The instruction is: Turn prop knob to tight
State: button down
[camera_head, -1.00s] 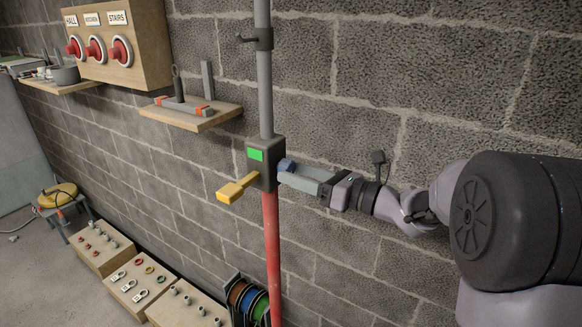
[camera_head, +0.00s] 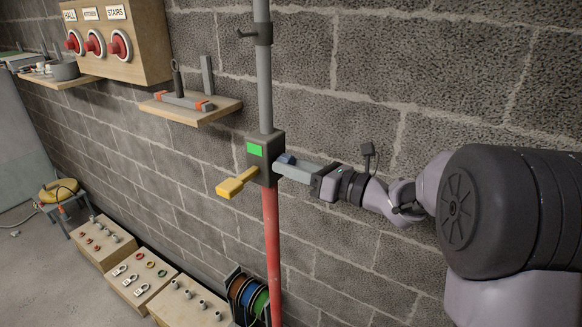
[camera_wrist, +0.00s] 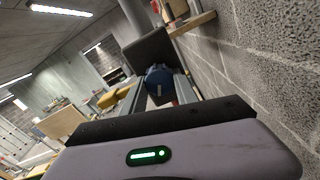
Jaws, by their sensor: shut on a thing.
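The prop is an upright pole, grey above (camera_head: 264,75) and red below (camera_head: 272,245), with a dark clamp box (camera_head: 268,172) between. The box has a green patch (camera_head: 255,149) on its front and a yellow lever (camera_head: 237,182) sticking out to the left. The blue prop knob (camera_head: 286,159) is on the box's right side, mostly hidden by my fingers. In the wrist view the round blue knob (camera_wrist: 159,80) has a pale mark and sits between my two fingers. My gripper (camera_head: 290,168) is shut on the knob.
A small shelf (camera_head: 200,117) with tools is on the block wall left of the pole. A board with red switches (camera_head: 120,45) hangs above it. Cable reels (camera_head: 248,295) and wooden boxes (camera_head: 140,280) stand below.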

jog(key=m+b, duration=0.4)
jog(key=m, duration=0.5)
jog(key=shift+s+a+r, duration=0.1)
jog(key=m+p, duration=0.2)
jog(key=m, duration=0.3)
jog(key=m+p, duration=0.2)
jog(key=m, duration=0.4)
jog(key=m+p, duration=0.2)
jog(key=m, duration=0.3)
jog(key=shift+r+m, duration=0.3)
jog(key=shift+r, duration=0.1)
jog(key=shift+m+p, duration=1.15)
jog(key=shift+m, duration=0.55)
jog(key=shift+f, duration=0.1)
